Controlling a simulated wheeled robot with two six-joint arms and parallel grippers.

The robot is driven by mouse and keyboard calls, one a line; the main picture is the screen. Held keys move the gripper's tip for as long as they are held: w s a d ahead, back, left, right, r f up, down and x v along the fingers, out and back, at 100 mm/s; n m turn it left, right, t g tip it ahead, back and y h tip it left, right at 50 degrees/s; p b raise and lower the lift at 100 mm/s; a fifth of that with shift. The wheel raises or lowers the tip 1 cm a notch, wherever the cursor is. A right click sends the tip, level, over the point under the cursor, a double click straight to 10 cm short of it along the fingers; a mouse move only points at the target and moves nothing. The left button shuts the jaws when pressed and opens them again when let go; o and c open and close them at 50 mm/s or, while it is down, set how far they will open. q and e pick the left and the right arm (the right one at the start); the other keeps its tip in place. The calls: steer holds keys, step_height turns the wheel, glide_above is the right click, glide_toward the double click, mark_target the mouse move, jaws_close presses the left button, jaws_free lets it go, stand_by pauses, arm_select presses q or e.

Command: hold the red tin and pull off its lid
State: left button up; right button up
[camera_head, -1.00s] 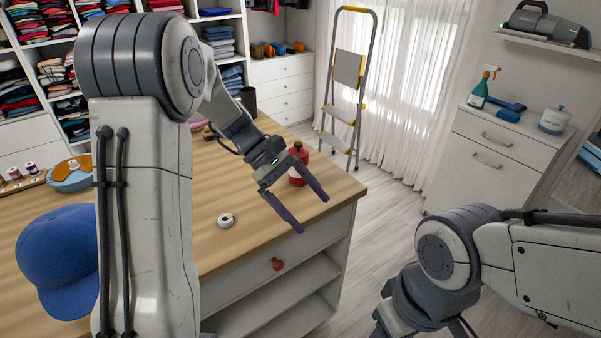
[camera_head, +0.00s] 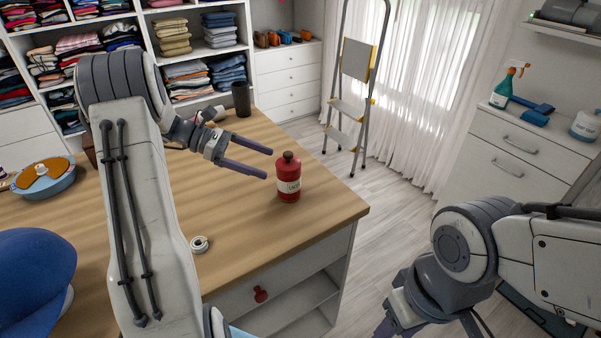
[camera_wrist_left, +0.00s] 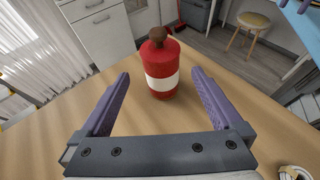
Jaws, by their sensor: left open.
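The red tin (camera_head: 289,190) stands upright on the wooden worktop near its right edge, with a white label around it. Its lid (camera_head: 288,157) has a dark brown knob on top. My left gripper (camera_head: 269,164) is open and empty, its purple fingers pointing at the tin from the left, just short of it. In the left wrist view the tin (camera_wrist_left: 161,65) stands upright beyond the fingertips, roughly centred between them, with its knobbed lid (camera_wrist_left: 158,34) on. My right gripper (camera_head: 393,326) is at the bottom edge, away from the worktop, mostly cut off.
A small white roll (camera_head: 200,244) lies on the worktop left of the tin. A blue cap (camera_head: 35,275), a blue round box (camera_head: 45,187) and a dark cup (camera_head: 241,98) are farther left and back. A stepladder (camera_head: 353,100) stands behind. The worktop around the tin is clear.

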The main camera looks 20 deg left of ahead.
mark_target(300, 172)
arm_select(q)
steer(key=x, duration=0.5)
steer(key=shift+w+d, duration=0.2)
steer(key=shift+w, duration=0.2)
steer(key=x, duration=0.5)
steer(key=shift+s+d+f+p, duration=0.1)
steer(key=shift+s+d+p, duration=0.2)
steer(key=shift+p, duration=0.1)
steer(key=shift+a, duration=0.1)
steer(key=c, duration=1.4)
steer(key=shift+r, duration=0.55)
steer(key=r, duration=0.2)
steer(key=s+r, duration=0.1)
steer(key=shift+a+r, duration=0.35)
steer(key=shift+r, duration=0.05)
steer(key=s+a+r, duration=0.4)
steer(key=s+r, duration=0.2)
steer(key=s, duration=0.3)
steer(key=shift+s+a, duration=0.2)
steer(key=shift+a, duration=0.2)
steer(key=shift+r, duration=0.1)
